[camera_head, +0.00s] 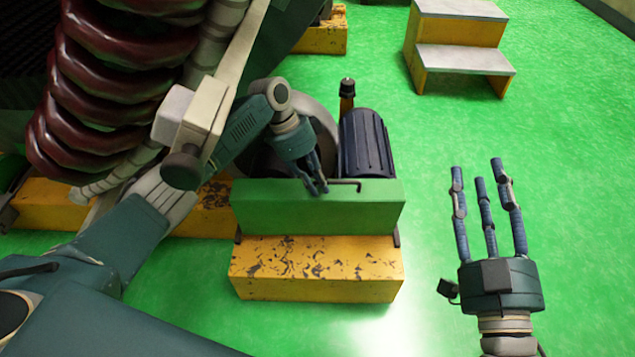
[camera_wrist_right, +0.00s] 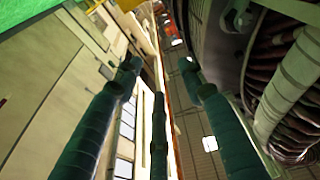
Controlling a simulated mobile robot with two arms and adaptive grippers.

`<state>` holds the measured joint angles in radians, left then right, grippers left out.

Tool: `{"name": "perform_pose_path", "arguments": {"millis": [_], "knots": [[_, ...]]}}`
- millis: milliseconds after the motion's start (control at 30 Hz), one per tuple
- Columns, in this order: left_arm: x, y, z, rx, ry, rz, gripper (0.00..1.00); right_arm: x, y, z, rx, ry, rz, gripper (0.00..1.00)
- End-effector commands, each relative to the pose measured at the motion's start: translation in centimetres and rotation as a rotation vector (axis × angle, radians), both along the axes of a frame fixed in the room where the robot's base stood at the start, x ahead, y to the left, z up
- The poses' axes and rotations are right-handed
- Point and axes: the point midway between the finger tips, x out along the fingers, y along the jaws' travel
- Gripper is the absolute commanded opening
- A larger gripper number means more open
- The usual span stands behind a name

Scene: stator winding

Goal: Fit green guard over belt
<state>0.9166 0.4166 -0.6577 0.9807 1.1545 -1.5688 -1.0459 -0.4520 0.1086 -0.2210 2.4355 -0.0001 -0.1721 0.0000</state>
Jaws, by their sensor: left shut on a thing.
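The green guard (camera_head: 318,214) is a long box shape at the front of the motor unit, above a worn yellow block (camera_head: 316,270). A thin dark handle (camera_head: 346,183) rises from its top edge. My left gripper (camera_head: 319,188) is at this top edge with its fingers closed around the handle's left part. The belt cannot be made out; the guard and my left gripper cover that area. A grey wheel (camera_head: 322,127) shows partly behind my left gripper. My right gripper (camera_head: 485,178) is open and empty, to the right of the guard. Its spread fingers also show in the right wrist view (camera_wrist_right: 160,85).
A dark ribbed motor (camera_head: 367,145) stands right behind the guard. A large dark red coil (camera_head: 115,85) fills the upper left. Yellow steps with grey treads (camera_head: 463,55) stand at the upper right. The green floor (camera_head: 570,130) is clear on the right.

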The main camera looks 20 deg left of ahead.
Motion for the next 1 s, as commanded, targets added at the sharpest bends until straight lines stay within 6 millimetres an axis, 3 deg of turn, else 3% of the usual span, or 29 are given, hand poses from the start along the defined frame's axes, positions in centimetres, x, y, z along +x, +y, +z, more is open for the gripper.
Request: {"name": "perform_pose_path", "arguments": {"millis": [1000], "knots": [[0.1, -0.1, -0.4, -0.004, -0.005, 0.0, 0.0, -0.3, 0.1, 1.6, 0.016, -0.066, 0.005, 0.4]]}}
